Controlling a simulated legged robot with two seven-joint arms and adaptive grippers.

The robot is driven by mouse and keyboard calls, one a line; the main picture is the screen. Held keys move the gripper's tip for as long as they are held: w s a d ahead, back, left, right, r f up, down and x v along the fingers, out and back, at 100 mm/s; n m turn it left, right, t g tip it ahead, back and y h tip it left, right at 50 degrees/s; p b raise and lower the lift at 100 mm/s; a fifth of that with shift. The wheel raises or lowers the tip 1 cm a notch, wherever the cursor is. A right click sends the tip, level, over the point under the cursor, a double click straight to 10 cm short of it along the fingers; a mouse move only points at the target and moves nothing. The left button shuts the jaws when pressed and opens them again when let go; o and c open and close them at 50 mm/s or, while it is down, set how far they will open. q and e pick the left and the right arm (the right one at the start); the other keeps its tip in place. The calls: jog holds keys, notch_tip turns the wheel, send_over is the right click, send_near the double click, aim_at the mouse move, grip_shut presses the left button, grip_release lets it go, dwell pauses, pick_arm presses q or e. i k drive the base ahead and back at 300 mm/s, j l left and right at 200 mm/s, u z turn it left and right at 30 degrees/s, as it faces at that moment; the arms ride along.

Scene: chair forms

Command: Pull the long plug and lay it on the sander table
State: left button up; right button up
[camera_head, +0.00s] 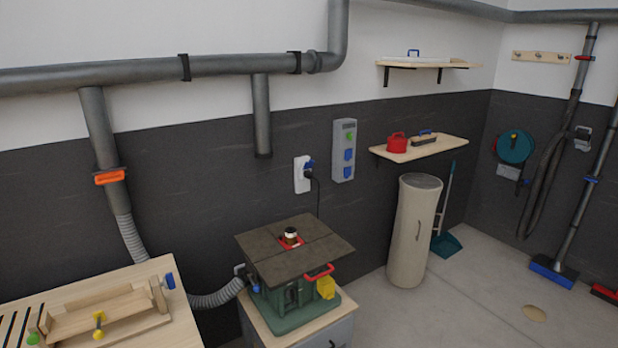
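A plug (309,170), dark with a blue part, sits at a white wall socket plate (301,175) on the dark wall panel. A thin black cord hangs from it and passes down behind the sander table. The sander table (268,264) has a dark flat top with seams, with a spindle (290,236) in a red ring near its middle. Its green base (295,308) stands on a wooden-topped cabinet below and in front of the socket. Neither of my grippers shows in this view.
A grey box with blue sockets (344,150) hangs right of the plug. A workbench with a wooden jig (105,312) is at the lower left. A ribbed hose (215,297) runs to the sander. A beige cylinder (413,232) stands on the right. The right floor is mostly clear.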

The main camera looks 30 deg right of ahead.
aim_at(308, 174)
jog(key=l+u, duration=0.15)
jog(key=u, duration=0.3)
jog(key=l+u, duration=0.4)
jog(key=l, duration=0.5)
jog(key=l+u, duration=0.4)
jog(key=l, duration=0.55)
jog(key=k+l, duration=0.1)
jog(key=l, duration=0.95)
jog(key=k+l, duration=0.15)
jog(key=l, duration=0.35)
jog(key=k+l, duration=0.1)
jog(key=l, duration=0.4)
jog(key=l+u, duration=0.1)
jog(key=l, duration=0.45)
jog(key=k, duration=0.05)
